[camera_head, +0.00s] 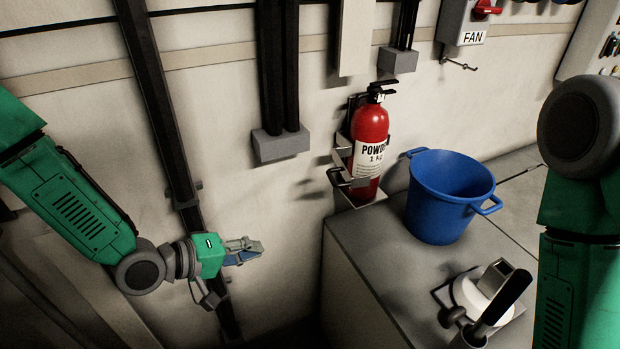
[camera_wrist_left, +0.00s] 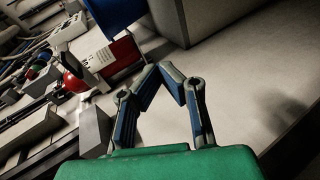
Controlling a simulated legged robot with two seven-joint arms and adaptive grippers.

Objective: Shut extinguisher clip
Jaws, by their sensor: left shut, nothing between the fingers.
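A red fire extinguisher (camera_head: 370,127) with a white "POWDER 1 kg" label stands upright in a metal wall bracket. The clip (camera_head: 341,176) is at its lower left, with a metal plate and a dark bar standing out to the left of the cylinder. The clip's far side is hidden by the cylinder. The extinguisher lies sideways in the left wrist view (camera_wrist_left: 121,55). My left gripper (camera_head: 259,251) is lower and to the left of the clip, apart from it. Its fingers are shut and empty, and they also show in the left wrist view (camera_wrist_left: 161,70). My right gripper is out of view.
A blue bucket (camera_head: 437,218) stands on the grey counter (camera_head: 372,238), right of the extinguisher. A dark-handled object (camera_head: 503,303) is on the front right. Grey conduit boxes (camera_head: 281,145) jut from the wall. The wall between my left gripper and the clip is mostly clear.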

